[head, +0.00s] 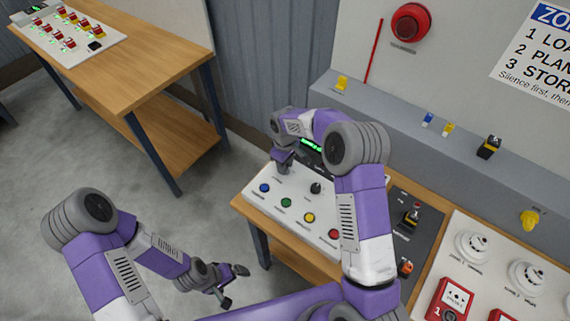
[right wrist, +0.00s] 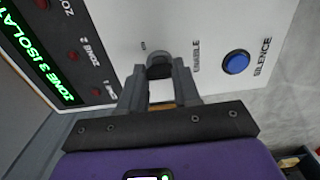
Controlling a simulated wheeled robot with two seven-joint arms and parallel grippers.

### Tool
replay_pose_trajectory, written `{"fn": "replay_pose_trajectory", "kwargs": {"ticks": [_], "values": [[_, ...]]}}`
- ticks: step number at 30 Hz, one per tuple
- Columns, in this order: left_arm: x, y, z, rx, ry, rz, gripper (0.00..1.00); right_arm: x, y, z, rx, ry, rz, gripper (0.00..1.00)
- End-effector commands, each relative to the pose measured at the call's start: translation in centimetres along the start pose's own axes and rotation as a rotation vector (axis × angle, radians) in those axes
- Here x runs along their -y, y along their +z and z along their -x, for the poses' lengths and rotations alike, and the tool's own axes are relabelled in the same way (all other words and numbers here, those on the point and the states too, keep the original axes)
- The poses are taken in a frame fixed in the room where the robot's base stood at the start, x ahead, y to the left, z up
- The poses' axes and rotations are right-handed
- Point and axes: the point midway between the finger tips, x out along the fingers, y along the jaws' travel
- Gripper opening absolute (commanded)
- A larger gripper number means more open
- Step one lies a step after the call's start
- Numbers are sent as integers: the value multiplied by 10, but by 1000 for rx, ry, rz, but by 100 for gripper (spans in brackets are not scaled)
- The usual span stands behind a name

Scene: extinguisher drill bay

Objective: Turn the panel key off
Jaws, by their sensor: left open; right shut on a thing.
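The white control panel (head: 300,205) stands on a wooden bench. My right gripper (head: 283,168) is at its far left corner, pointing down. In the right wrist view, my right gripper (right wrist: 160,82) is shut on the grey panel key (right wrist: 159,60), with a fingertip on each side. The key sits between the word ENABLE and a small label too blurred to read. In the head view the gripper hides the key. My left gripper (head: 233,285) is open and empty, low over the floor left of the bench.
Near the key are a blue SILENCE button (right wrist: 236,62), several red lamps and a green-lettered display (right wrist: 35,50). A black knob (head: 315,188) and coloured buttons are on the panel. A grey ledge (head: 400,115) runs behind. Another wooden bench (head: 140,60) stands at left.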

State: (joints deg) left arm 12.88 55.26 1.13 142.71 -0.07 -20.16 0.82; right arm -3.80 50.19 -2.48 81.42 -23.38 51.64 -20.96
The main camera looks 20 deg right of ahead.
Motion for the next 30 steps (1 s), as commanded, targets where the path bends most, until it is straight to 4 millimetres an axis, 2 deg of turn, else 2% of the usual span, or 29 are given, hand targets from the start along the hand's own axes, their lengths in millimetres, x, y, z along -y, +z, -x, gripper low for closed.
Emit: {"fn": "replay_pose_trajectory", "kwargs": {"ticks": [13, 14, 18, 26, 30], "values": [[0, 0, 0, 0, 0, 0, 100, -1, 0, 1, -1, 2, 11, 1], [0, 0, 0, 0, 0, 0, 100, -1, 0, 1, -1, 2, 11, 36], [0, 0, 0, 0, 0, 0, 100, -1, 0, 1, -1, 1, 10, 57], [0, 0, 0, 0, 0, 0, 100, 0, 0, 1, 0, 1, 9, 57], [0, 0, 0, 0, 0, 0, 100, -1, -1, 12, -3, 2, 9, 57]]}}
